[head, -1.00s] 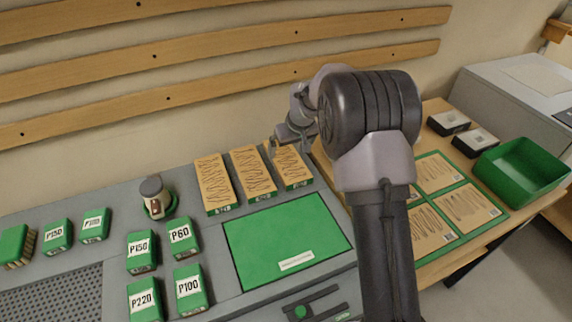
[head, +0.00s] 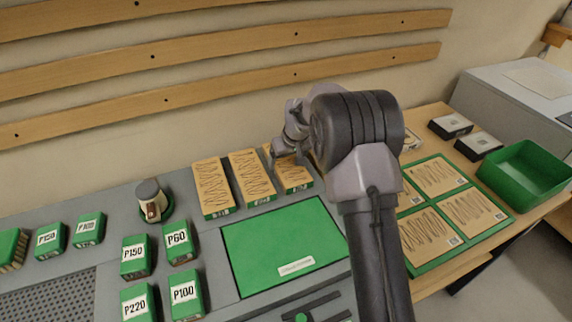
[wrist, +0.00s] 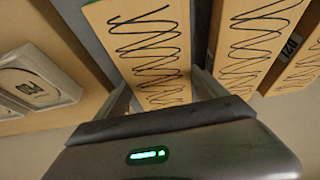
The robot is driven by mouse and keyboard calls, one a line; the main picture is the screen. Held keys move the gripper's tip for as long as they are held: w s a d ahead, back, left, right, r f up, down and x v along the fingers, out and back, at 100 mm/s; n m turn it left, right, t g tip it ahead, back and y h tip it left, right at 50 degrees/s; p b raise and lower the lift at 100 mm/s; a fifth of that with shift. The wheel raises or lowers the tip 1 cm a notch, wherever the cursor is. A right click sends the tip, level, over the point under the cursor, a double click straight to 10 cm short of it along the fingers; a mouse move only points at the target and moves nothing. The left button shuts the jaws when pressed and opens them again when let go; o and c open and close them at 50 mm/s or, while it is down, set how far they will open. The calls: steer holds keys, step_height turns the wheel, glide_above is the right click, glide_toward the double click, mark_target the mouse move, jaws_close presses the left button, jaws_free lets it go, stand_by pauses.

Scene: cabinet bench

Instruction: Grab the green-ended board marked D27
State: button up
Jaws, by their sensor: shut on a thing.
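Three wooden boards with dark wavy lines and green ends lie in a row on the grey bench. My gripper (head: 283,152) is at the far end of the right board (head: 295,178). In the wrist view my gripper (wrist: 163,88) has its fingers on both sides of this board (wrist: 150,35) and is shut on it. The board still lies at the bench, and I cannot see a gap under it. Its end label is too small to read, so I cannot confirm D27. The middle board (head: 252,178) and left board (head: 212,188) lie beside it, apart.
A green mat (head: 285,240) lies in front of the boards. Green P-marked blocks (head: 180,243) and a round-topped tool (head: 152,200) stand left. A green-framed panel (head: 420,262), black boxes (head: 478,145) and an open green bin (head: 520,178) are right.

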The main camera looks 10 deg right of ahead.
mark_target(284, 160)
steer(key=shift+r, duration=0.35)
steer(key=v, duration=0.1)
steer(key=p+v, duration=0.2)
steer(key=shift+w+a+r, duration=0.15)
steer(key=shift+a+r, duration=0.05)
steer(key=shift+a, duration=0.1)
steer(key=s+a, duration=0.2)
steer(key=s, duration=0.2)
steer(key=s+a+p, duration=0.1)
steer(key=s, duration=0.4)
steer(key=s+a+r+p, duration=0.1)
steer(key=s+a, duration=0.1)
steer(key=s, duration=0.3)
steer(key=shift+a, duration=0.35)
